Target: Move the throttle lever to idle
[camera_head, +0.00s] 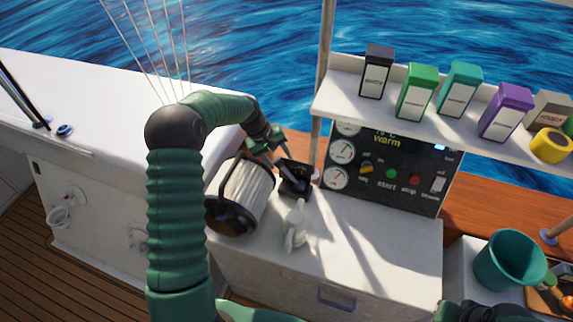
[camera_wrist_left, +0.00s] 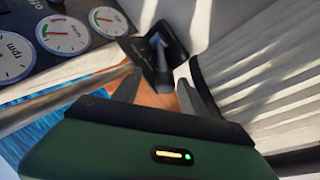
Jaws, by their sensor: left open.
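The throttle lever (camera_wrist_left: 162,60) is a grey stick rising from a black base plate, seen in the left wrist view just past my fingertips. In the head view the black throttle base (camera_head: 294,180) sits on the white counter, left of the instrument panel. My left gripper (camera_wrist_left: 160,82) is open, with one finger on each side of the line to the lever. Whether the fingers touch the lever I cannot tell. In the head view my left gripper (camera_head: 272,143) is just above and left of the base, partly hidden by my arm.
A ribbed white cylinder with black ends (camera_head: 242,192) lies close beside the throttle. A white bottle (camera_head: 296,226) stands in front. The instrument panel (camera_head: 390,170) is to the right, under a shelf (camera_head: 330,105) of coloured boxes. A teal bucket (camera_head: 508,260) stands at lower right.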

